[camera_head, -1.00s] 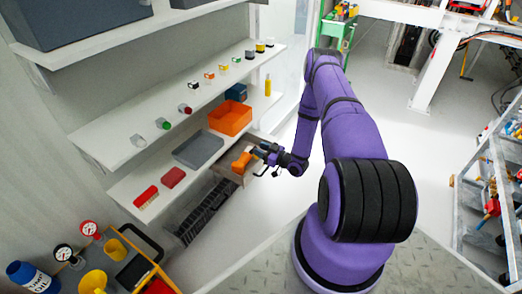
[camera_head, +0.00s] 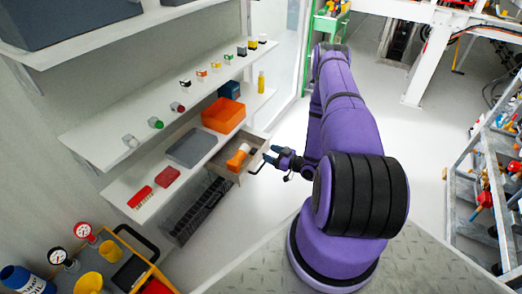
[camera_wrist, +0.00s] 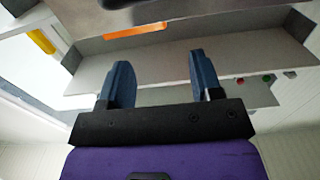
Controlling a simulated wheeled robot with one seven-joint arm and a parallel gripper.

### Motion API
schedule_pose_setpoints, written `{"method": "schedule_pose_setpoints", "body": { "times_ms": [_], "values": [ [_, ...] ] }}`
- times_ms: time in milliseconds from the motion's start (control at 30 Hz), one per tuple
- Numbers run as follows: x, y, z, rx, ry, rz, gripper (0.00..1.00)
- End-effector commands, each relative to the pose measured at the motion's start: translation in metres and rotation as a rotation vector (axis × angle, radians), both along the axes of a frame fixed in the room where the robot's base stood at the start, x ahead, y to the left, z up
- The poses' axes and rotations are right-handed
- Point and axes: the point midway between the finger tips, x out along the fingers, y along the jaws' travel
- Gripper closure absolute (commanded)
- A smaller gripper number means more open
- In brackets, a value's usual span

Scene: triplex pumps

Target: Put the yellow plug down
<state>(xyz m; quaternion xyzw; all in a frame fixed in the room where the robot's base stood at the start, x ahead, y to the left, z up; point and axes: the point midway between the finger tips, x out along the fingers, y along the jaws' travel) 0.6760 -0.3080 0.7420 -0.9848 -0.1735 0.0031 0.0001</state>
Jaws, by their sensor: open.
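My gripper (camera_head: 271,154) is open, with its blue fingers beside the handle of the open drawer (camera_head: 257,141). In the wrist view nothing sits between the fingers (camera_wrist: 163,80). An orange and white piece (camera_head: 238,157) lies in the drawer, apart from the fingers. A row of small coloured plugs stands on the middle shelf. I cannot tell which is the yellow plug.
The lower shelf holds an orange bin (camera_head: 223,114), a grey tray (camera_head: 192,147), red cases (camera_head: 167,177) and a yellow bottle (camera_head: 261,81). A cart with gauges (camera_head: 83,230) and yellow cups (camera_head: 88,282) stands at lower left.

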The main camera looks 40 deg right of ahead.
Motion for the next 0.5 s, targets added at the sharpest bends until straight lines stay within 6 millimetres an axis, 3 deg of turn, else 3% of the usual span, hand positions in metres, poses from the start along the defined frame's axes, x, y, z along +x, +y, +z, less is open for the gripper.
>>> {"method": "schedule_pose_setpoints", "body": {
  "times_ms": [200,500],
  "values": [
    [-0.028,-0.011,0.001,0.002,-0.002,-0.001,0.41],
    [-0.034,-0.015,0.004,-0.007,-0.001,0.001,0.41]
  ]
}}
